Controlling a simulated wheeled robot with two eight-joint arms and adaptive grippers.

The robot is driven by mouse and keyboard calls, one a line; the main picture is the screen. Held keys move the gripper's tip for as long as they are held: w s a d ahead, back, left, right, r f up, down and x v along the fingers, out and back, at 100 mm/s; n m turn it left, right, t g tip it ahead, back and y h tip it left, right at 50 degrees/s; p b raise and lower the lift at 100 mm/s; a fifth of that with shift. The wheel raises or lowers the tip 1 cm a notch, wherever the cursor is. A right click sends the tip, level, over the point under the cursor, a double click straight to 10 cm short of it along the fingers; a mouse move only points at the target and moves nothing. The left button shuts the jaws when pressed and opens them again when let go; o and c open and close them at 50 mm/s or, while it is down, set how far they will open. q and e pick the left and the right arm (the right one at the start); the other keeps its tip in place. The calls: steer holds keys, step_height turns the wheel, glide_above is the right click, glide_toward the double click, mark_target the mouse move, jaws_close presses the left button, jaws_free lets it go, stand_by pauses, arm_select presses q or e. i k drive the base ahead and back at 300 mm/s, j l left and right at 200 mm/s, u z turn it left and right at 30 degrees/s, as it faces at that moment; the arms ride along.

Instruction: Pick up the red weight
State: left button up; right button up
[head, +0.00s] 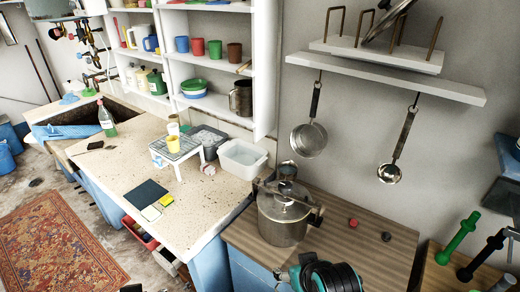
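A small round red piece, which I take to be the red weight (353,222), sits on the brown wooden worktop (345,252). It is to the right of the metal pressure cooker (283,222) and apart from it. A similar small dark piece (386,237) sits to its right, nearer the front. Nothing covers the red weight in the head view. I cannot make out either gripper's fingers in this view, and nothing is touching the red weight.
A teal and black rounded object (325,277) at the bottom edge partly hides the worktop's front. A ladle (390,172) and pan (309,139) hang above. Green and black upright pieces (458,238) stand at the right.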

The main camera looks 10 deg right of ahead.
mark_target(353, 223)
steer(key=z, duration=1.4)
